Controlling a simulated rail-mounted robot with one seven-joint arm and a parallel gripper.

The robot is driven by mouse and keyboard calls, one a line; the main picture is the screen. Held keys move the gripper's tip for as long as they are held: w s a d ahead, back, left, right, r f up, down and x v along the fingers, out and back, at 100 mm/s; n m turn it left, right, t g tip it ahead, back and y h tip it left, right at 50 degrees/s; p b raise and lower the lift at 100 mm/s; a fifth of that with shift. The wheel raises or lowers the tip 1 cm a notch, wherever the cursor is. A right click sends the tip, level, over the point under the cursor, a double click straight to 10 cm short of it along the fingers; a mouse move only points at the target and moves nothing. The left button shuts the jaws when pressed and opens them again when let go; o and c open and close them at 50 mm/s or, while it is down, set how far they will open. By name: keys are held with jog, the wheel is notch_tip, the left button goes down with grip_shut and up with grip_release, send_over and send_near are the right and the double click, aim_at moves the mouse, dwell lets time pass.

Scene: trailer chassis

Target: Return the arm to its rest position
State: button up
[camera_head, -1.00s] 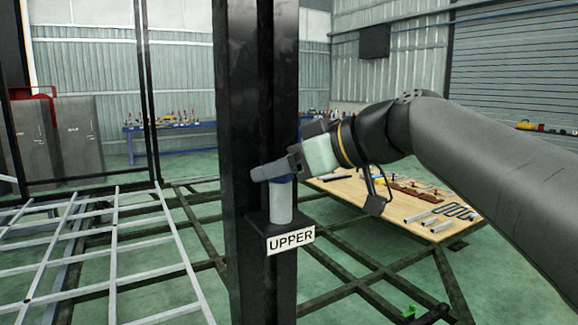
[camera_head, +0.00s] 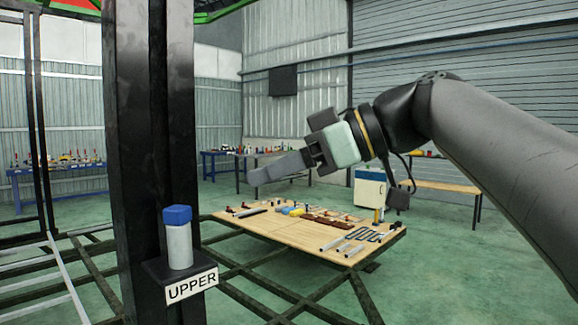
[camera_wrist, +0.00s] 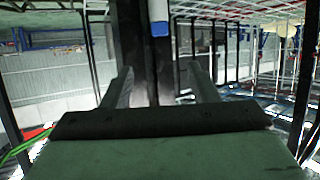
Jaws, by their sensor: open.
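My gripper (camera_head: 258,180) hangs in the air to the right of the black post (camera_head: 150,120) in the head view, its fingers pointing left. It holds nothing. In the wrist view the two grey fingers of my gripper (camera_wrist: 163,82) stand wide apart with a gap between them. A white cylinder with a blue cap (camera_head: 179,240) stands upright on a small black bracket marked UPPER (camera_head: 191,286), apart from my gripper. The cylinder also shows at the top of the wrist view (camera_wrist: 160,28), where it appears upside down.
A wooden board (camera_head: 265,233) with several tools and parts lies below and behind my gripper on a dark frame (camera_head: 240,268). A white cabinet (camera_head: 370,190) and a bench (camera_head: 440,185) stand farther back. The air around my gripper looks clear.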

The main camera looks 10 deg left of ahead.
jog(key=shift+d+r, duration=0.15)
jog(key=shift+d, duration=0.3)
jog(key=w+d+f+m+t+h+p, duration=0.1)
jog(key=d+f+m+h+p, duration=0.3)
jog(key=f, duration=0.6)
jog(key=w+d+f+m+t+h+b, duration=0.1)
jog(key=w+d+f+m+h, duration=0.1)
jog(key=d+f+m, duration=0.7)
jog(key=s+d+f+m+h+p, duration=0.1)
jog(key=s+d+f+h, duration=0.1)
jog(key=s+d+f, duration=0.2)
jog(key=s+d+f+m+g+h+p, duration=0.1)
jog(key=s+d+f+m+h, duration=0.1)
jog(key=f, duration=0.9)
jog(key=s+d+f+m+h+p, duration=0.1)
jog(key=s+d+f+h, duration=0.2)
jog(key=s+d+f, duration=0.3)
notch_tip(320, 180, down, 2)
jog(key=shift+s+f+m+g, duration=0.15)
jog(key=shift+s+m+g, duration=0.2)
jog(key=shift+s, duration=0.9)
